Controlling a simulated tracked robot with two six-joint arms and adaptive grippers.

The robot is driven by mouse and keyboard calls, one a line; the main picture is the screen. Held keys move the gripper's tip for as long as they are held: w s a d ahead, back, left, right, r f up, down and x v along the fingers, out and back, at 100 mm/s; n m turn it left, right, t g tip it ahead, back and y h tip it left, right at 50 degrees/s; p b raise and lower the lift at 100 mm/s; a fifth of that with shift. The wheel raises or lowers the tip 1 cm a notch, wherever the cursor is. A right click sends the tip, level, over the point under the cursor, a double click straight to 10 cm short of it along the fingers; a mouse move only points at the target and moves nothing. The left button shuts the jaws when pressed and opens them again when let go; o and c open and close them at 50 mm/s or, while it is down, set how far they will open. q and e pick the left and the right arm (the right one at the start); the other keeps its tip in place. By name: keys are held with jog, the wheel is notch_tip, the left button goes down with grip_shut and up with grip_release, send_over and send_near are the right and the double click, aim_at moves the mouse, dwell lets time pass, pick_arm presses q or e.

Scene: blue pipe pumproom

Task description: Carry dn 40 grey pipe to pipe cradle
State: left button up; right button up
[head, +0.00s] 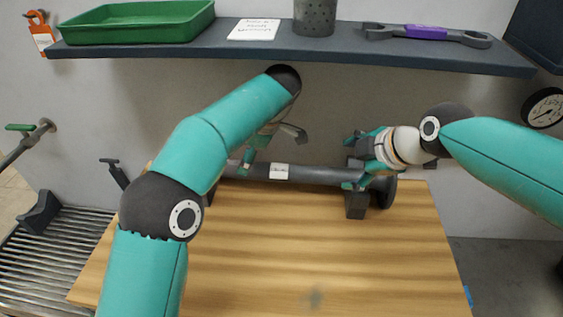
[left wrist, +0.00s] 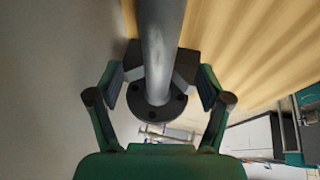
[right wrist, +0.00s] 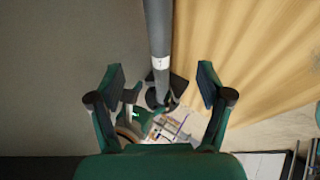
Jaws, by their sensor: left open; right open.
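The grey pipe (head: 315,175) lies along the back of the wooden bench, with a white label near its middle and a flange at its right end. It rests across dark support blocks (head: 356,205); the left one is mostly hidden by my left arm. My left gripper (head: 268,147) is open over the pipe's left part. In the left wrist view the pipe (left wrist: 161,40) runs between the open fingers (left wrist: 159,87), with a flange and block below. My right gripper (head: 353,162) is open at the right block. In the right wrist view the pipe (right wrist: 158,35) passes between its fingers (right wrist: 161,83).
A shelf (head: 290,55) above the bench holds a green tray (head: 140,22), a sign, a dark cup and a wrench (head: 425,33). A roller conveyor (head: 45,255) with dark V-shaped supports (head: 40,215) stands at left. The front of the bench (head: 330,265) is clear.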

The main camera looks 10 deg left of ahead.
aim_at(319, 173)
pick_arm(q)
jog(key=shift+w+a, duration=0.1)
jog(key=shift+a, duration=0.05)
pick_arm(e)
jog(key=shift+w+a, duration=0.15)
pick_arm(q)
jog(key=x, duration=0.7)
jog(key=shift+f, duration=0.2)
pick_arm(e)
jog(key=x, duration=1.6)
jog(key=shift+w+f, duration=0.1)
jog(key=shift+f, duration=0.25)
pick_arm(q)
grip_shut()
pick_arm(e)
grip_shut()
pick_arm(q)
jog(key=shift+r, duration=0.1)
pick_arm(e)
jog(key=shift+r, duration=0.15)
